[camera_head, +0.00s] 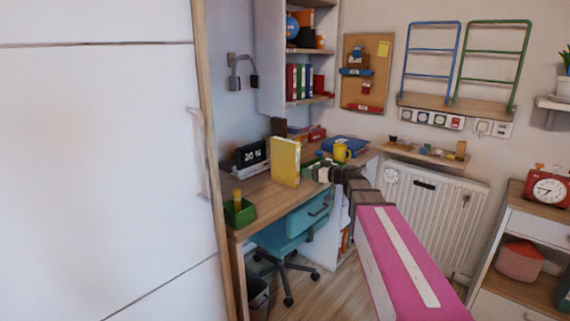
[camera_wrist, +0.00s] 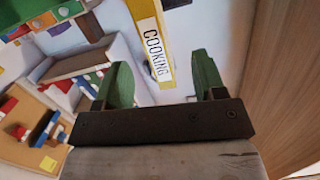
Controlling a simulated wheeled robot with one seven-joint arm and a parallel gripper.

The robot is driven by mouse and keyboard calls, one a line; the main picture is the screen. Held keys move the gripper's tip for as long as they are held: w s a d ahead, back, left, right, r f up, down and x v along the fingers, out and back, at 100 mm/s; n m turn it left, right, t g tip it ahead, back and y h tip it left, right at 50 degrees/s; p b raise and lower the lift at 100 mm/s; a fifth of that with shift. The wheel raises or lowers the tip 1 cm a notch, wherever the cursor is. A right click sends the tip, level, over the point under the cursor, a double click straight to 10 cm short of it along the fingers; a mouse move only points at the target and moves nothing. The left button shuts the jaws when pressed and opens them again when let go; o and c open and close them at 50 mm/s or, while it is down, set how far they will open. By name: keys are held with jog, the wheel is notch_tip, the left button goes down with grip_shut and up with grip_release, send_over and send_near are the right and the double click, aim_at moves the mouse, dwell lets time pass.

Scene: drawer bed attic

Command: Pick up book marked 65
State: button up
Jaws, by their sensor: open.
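A yellow book (camera_head: 285,161) stands upright on the wooden desk. A yellow spine with a white label reading COOKING (camera_wrist: 168,70) shows in the wrist view and appears to be the same book; I cannot read a 65 on it. My gripper (camera_wrist: 165,85) is open, with its two green fingers apart on either side of the line of that spine and nothing held. In the head view my gripper (camera_head: 318,172) is to the right of the yellow book, apart from it.
A black digital clock (camera_head: 250,157) stands left of the book, and a green pot (camera_head: 239,211) is at the desk's near corner. A yellow mug (camera_head: 341,152) and blue book (camera_head: 347,144) lie behind my gripper. Shelf books (camera_head: 299,82) are above; a teal chair (camera_head: 283,240) is below.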

jog(key=t+y, duration=0.1)
send_near(292, 153)
jog(key=w+f, duration=0.1)
jog(key=w, duration=0.1)
jog(key=shift+n, duration=0.3)
jog(key=x, duration=0.4)
jog(key=shift+w+a, duration=0.15)
jog(key=shift+w, duration=0.35)
jog(key=shift+x, duration=2.75)
jog(key=shift+s+a+r, duration=0.15)
jog(key=shift+s, duration=0.1)
grip_shut()
